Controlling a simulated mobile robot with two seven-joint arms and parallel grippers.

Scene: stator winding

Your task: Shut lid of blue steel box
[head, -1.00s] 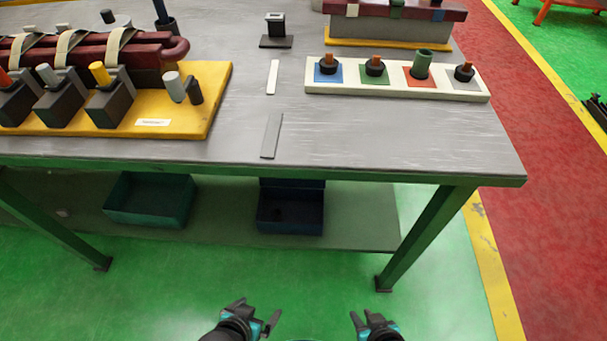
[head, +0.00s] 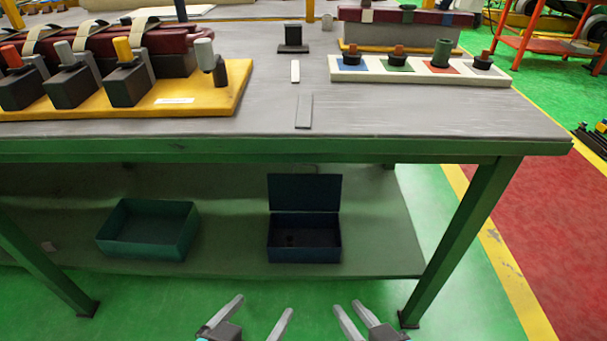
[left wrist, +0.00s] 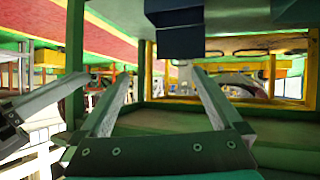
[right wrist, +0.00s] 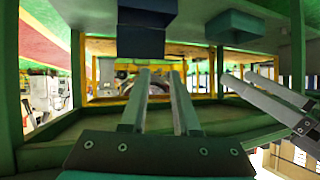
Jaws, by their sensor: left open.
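The blue steel box (head: 304,256) sits on the lower shelf of the table in the head view, right of a teal bin. Its lid (head: 305,191) stands up at the back edge, open, and the inside is dark. The box also shows at the top of the left wrist view (left wrist: 180,45) and the right wrist view (right wrist: 144,42). My left gripper (head: 264,305) is open and empty, in front of and apart from the box. My right gripper (head: 347,306) is empty, its fingers a little apart, to the right of the left one.
The teal bin (head: 148,230) stands open on the shelf (head: 380,255) left of the box. The green table edge (head: 300,148) overhangs the shelf, and a green leg (head: 458,235) stands at the right. The shelf is bare between bin and box.

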